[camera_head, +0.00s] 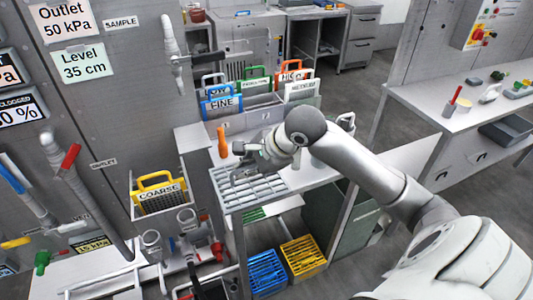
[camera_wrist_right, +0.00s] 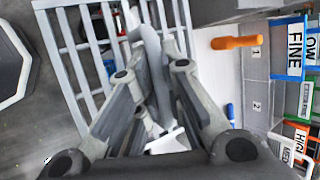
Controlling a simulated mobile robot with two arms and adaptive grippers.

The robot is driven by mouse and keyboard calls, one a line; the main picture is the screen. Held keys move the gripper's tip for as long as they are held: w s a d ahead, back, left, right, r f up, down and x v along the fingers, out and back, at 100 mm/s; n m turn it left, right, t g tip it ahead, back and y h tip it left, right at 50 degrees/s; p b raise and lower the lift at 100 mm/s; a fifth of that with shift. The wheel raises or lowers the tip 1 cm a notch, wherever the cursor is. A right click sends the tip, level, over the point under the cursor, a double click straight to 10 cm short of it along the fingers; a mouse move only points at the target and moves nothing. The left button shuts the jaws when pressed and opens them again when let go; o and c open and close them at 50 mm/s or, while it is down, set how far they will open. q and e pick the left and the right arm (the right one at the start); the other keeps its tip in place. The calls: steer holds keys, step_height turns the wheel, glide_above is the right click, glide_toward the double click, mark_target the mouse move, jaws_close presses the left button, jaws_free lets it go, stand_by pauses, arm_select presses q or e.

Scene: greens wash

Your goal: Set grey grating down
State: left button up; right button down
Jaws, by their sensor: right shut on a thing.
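The grey grating (camera_head: 262,190) is a flat rack of pale bars at the left front corner of the work table (camera_head: 300,177). My right gripper (camera_head: 243,170) is above it and shut on it. In the right wrist view, the fingers (camera_wrist_right: 152,35) close at the grating's bars (camera_wrist_right: 84,52). Floor and coloured things show through the bars there, so part of it lies past the table's edge. I cannot tell whether the grating touches the table. My left gripper is not in view.
An orange-handled tool (camera_head: 222,142) stands close behind the grating. Labelled cartridges, including blue FINE (camera_head: 222,104), stand in a rack at the back. Blue (camera_head: 266,273) and yellow (camera_head: 303,256) crates sit below.

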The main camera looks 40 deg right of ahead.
steer(key=w+d+f, duration=0.1)
steer(key=w, duration=0.1)
steer(key=w+d+f, duration=0.1)
steer(key=d, duration=0.1)
steer(key=w+d+f+p, duration=0.1)
steer(key=w+d, duration=0.1)
steer(key=shift+w+d+f, duration=0.1)
steer(key=shift+w+d, duration=0.1)
steer(key=shift+w, duration=0.1)
steer(key=w+f, duration=0.1)
steer(key=w+d+f, duration=0.1)
steer(key=f, duration=0.1)
steer(key=w+d+f, duration=0.1)
steer(key=shift+d+f, duration=0.25)
steer(key=shift+f, duration=0.1)
steer(key=shift+w+d+f+p, duration=0.3)
steer(key=shift+w+f, duration=0.15)
steer(key=shift+f, duration=0.25)
step_height(320, 180, down, 2)
steer(key=shift+f+p, duration=0.1)
steer(key=shift+p, duration=0.3)
steer(key=shift+d+f, duration=0.1)
steer(key=shift+f, duration=0.35)
steer(key=c, duration=1.5)
jaws_free()
steer(key=shift+f, duration=0.1)
steer(key=shift+c, duration=0.2)
